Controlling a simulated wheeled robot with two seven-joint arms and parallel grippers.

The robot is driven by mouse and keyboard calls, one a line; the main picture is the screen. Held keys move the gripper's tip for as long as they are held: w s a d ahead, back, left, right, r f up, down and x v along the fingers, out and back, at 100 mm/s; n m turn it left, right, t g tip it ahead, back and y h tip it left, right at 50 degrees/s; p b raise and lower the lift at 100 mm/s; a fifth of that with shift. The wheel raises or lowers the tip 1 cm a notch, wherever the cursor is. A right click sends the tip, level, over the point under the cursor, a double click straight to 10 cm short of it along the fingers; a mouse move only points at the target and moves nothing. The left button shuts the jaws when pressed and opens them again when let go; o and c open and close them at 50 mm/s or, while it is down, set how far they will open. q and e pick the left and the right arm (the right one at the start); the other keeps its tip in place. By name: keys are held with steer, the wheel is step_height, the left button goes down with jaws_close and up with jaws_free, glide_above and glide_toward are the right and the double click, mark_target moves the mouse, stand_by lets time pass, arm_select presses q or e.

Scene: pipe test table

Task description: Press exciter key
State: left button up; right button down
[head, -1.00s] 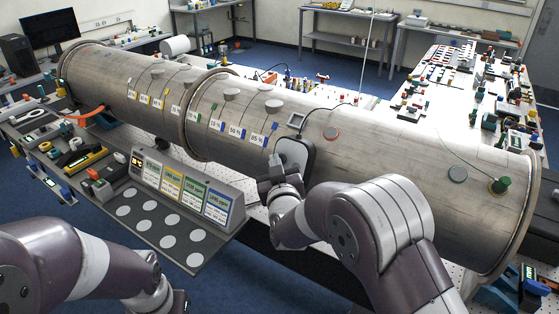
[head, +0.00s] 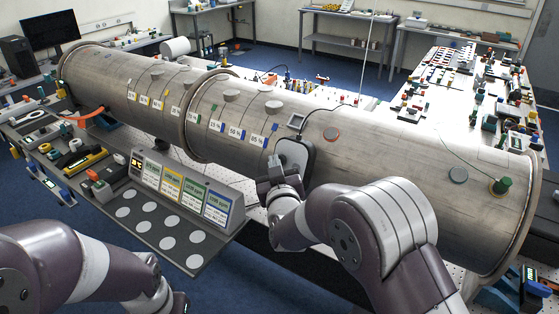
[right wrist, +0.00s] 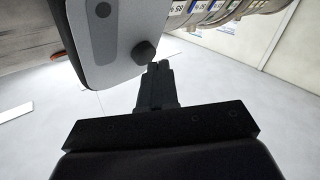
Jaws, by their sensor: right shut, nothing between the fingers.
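The exciter unit (head: 296,156), a dark rounded box with a light grey face, sits on the near side of the big steel pipe (head: 350,160). In the right wrist view its grey face (right wrist: 120,35) carries a dark strip and a dark faceted knob (right wrist: 144,50), which looks like the key. My right gripper (right wrist: 158,66) is shut and empty, its tips close beside and below the knob; I cannot tell whether they touch it. In the head view the right gripper (head: 268,180) is at the unit's lower left. My left gripper is mostly cut off at the bottom edge.
A sloped panel with coloured ppm cards (head: 185,190) and a tray with pale discs (head: 160,225) stand left of my right gripper. A thin cable runs over the pipe from the unit. Tables with small parts (head: 470,90) lie behind.

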steer(key=shift+s+a+r, duration=0.15)
steer(key=shift+s+a, duration=0.1)
steer(key=shift+s, duration=0.05)
steer(key=shift+s+a+r+p, duration=0.2)
steer(key=shift+s+a+r, duration=0.1)
steer(key=shift+s+a, duration=0.25)
steer(key=shift+s+a+r+p, duration=0.2)
steer(key=shift+s+a+r, duration=0.15)
steer(key=shift+s, duration=0.35)
steer(key=shift+s+a+r+p, duration=0.2)
steer(key=shift+s+a+r, duration=0.1)
steer(key=shift+s+a, duration=0.25)
steer(key=shift+d, duration=0.1)
